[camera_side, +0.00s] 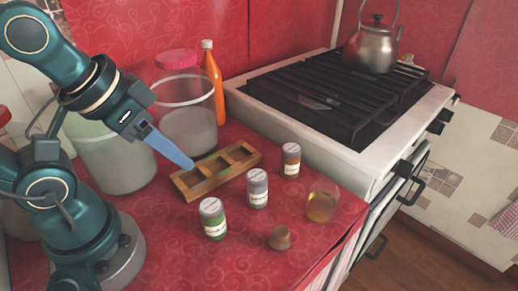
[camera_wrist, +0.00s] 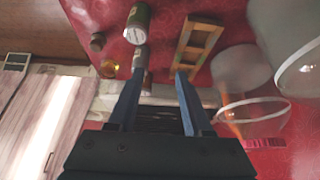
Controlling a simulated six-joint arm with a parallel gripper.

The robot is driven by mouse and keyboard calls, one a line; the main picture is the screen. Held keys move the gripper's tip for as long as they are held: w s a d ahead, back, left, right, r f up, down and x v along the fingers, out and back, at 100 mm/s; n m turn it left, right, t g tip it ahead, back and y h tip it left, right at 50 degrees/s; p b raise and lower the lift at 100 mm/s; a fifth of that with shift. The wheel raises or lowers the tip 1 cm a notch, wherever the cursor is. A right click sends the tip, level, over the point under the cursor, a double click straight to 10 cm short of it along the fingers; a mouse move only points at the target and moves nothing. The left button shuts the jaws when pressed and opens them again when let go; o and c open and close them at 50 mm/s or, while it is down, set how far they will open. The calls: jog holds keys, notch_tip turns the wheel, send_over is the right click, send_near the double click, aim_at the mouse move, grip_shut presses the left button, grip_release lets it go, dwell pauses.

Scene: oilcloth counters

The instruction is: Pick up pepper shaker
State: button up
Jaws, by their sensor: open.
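Three small lidded jars stand upright on the red oilcloth counter in the side view: one with green contents (camera_side: 214,220), one with greyish contents (camera_side: 257,190) and one with brown contents (camera_side: 291,162). Their labels are too small to read, so I cannot tell which is the pepper shaker. My gripper (camera_side: 188,162) is above the counter, near the wooden box's left end and apart from the jars. In the wrist view, my gripper's (camera_wrist: 160,72) blue fingers are spread with nothing between them. The green jar (camera_wrist: 137,24) and the greyish jar (camera_wrist: 140,57) show near the left finger, which partly hides the greyish one.
A wooden compartment box (camera_side: 216,172) lies behind the jars. A cork-like stopper (camera_side: 280,238) and a glass of amber liquid (camera_side: 321,207) stand in front at right. Large jars (camera_side: 187,122), an orange bottle (camera_side: 213,82) and a stove (camera_side: 345,100) with a kettle (camera_side: 371,48) stand behind.

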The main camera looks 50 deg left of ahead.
jog(key=o, duration=0.6)
